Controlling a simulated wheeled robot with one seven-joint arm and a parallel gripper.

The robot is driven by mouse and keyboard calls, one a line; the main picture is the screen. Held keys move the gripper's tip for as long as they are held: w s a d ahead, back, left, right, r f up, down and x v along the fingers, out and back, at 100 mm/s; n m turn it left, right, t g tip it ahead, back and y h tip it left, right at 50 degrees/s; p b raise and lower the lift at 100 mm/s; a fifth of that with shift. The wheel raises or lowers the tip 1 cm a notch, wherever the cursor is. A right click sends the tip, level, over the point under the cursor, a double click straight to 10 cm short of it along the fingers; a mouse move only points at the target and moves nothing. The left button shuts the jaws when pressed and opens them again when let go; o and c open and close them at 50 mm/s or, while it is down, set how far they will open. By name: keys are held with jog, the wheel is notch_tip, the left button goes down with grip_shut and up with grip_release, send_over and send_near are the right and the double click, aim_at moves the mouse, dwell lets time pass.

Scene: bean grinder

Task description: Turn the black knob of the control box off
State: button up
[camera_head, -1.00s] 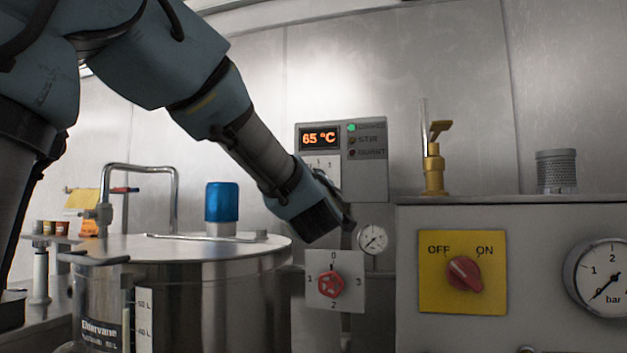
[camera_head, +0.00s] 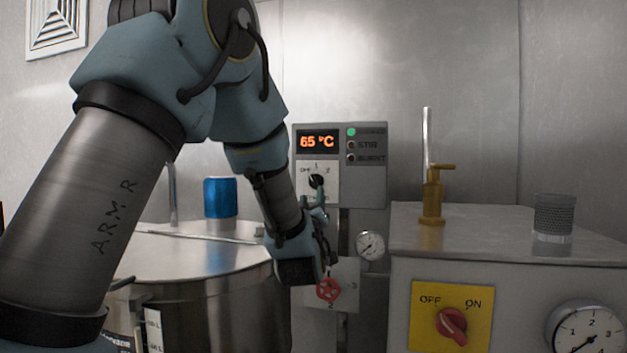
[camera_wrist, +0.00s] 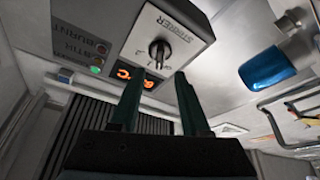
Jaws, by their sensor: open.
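The grey control box (camera_head: 368,165) is on the back wall, with an orange 65 °C display and a lit green lamp. Its black knob (camera_head: 317,182) sits on a pale plate marked OFF, 1 and 2 below the display. In the wrist view the black knob (camera_wrist: 159,49) is on a plate labelled STIRRER, beyond my fingertips. My gripper (camera_head: 321,203) is just below the knob in the head view, fingers pointing up. In the wrist view my gripper (camera_wrist: 157,80) is open, with nothing between its fingers. I cannot tell exactly which mark the knob points to.
A red wheel knob (camera_head: 328,290) sits below my gripper, with a small gauge (camera_head: 370,245) beside it. A steel vessel (camera_head: 200,265) with a blue cylinder (camera_head: 220,197) stands left. A grey cabinet (camera_head: 520,275) with a red switch (camera_head: 451,325) stands right.

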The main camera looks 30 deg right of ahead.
aim_at(314, 183)
jog(key=p+x, duration=0.2)
jog(key=x, duration=0.4)
jog(key=shift+w+d+r, duration=0.15)
jog(key=shift+w, duration=0.1)
grip_shut()
dwell(0.3)
